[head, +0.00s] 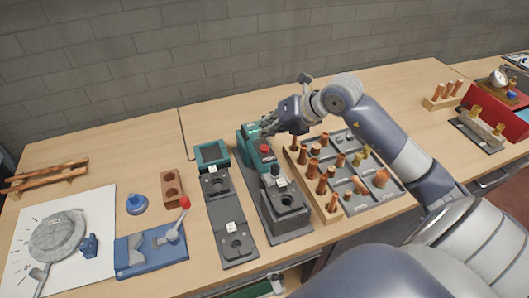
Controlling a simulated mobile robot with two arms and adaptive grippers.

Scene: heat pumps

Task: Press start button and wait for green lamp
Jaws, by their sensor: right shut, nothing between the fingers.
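A teal control box (249,140) stands at the back end of a dark grey station (262,205) in the middle of the table. A red round button (265,148) sits on its front right part. My right gripper (266,129) is shut and empty, just above and behind the red button, over the box's top. I cannot tell whether the fingertips touch the box. The gripper hides part of the box, and I make out no start button label or lit green lamp. My left gripper is not in view.
A tray of copper and brass fittings (345,214) lies right of the station under my right arm. A second grey fixture with a teal frame (212,153) stands to the left. A blue clamp device with a red-knobbed lever (152,249) is further left. A grey wall rises behind.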

